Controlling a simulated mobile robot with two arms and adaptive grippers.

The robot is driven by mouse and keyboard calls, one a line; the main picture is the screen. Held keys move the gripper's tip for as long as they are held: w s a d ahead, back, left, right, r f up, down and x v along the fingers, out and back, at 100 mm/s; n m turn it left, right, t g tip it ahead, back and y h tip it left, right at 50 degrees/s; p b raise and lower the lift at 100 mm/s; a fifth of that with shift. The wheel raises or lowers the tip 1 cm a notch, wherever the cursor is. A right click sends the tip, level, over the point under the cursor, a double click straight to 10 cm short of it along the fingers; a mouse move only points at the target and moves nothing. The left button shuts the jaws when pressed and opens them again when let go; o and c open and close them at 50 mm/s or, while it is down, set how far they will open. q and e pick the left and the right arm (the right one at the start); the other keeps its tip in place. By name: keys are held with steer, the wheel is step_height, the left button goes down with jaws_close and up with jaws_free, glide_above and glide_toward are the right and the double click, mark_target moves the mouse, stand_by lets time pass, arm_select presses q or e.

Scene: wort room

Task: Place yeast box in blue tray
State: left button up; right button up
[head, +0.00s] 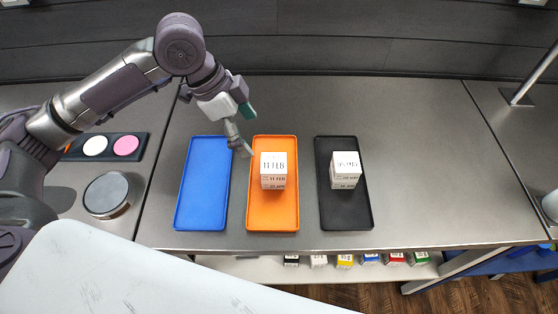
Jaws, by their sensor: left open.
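The blue tray (203,190) lies flat and empty on the grey worktop, leftmost of three trays. A white box with black print (274,170) stands in the orange tray (272,216). A similar white box (346,170) stands in the black tray (346,212). The print is too small to tell which one is the yeast box. My left gripper (246,132) is open and empty, above the worktop near the far ends of the blue and orange trays, behind the box in the orange tray. My right gripper is out of view.
A round dark-topped container (107,194) and a black holder with coloured discs (108,147) stand at the left. Several small coloured boxes (370,258) sit on a shelf below the front edge. The worktop right of the black tray is clear. A metal stand (518,96) is at the far right.

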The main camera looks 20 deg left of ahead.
arm_select(q)
glide_above(272, 163)
steer(key=a, duration=0.2)
steer(key=f, duration=0.6)
steer(key=shift+s+d+p, duration=0.1)
steer(key=shift+s+p, duration=0.2)
steer(key=shift+s, duration=0.1)
steer(key=shift+d+f, duration=0.1)
steer(key=shift+f, duration=0.2)
steer(key=shift+w+d+f, duration=0.1)
steer(key=shift+d+f, duration=0.1)
steer(key=shift+f, duration=0.3)
steer(key=p+x, duration=0.1)
steer(key=x, duration=0.2)
steer(key=shift+w+d+f+p, duration=0.1)
steer(key=shift+w+f+p, duration=0.05)
steer(key=shift+f+p, duration=0.15)
steer(key=shift+w+d+f, duration=0.1)
steer(key=shift+f, duration=0.3)
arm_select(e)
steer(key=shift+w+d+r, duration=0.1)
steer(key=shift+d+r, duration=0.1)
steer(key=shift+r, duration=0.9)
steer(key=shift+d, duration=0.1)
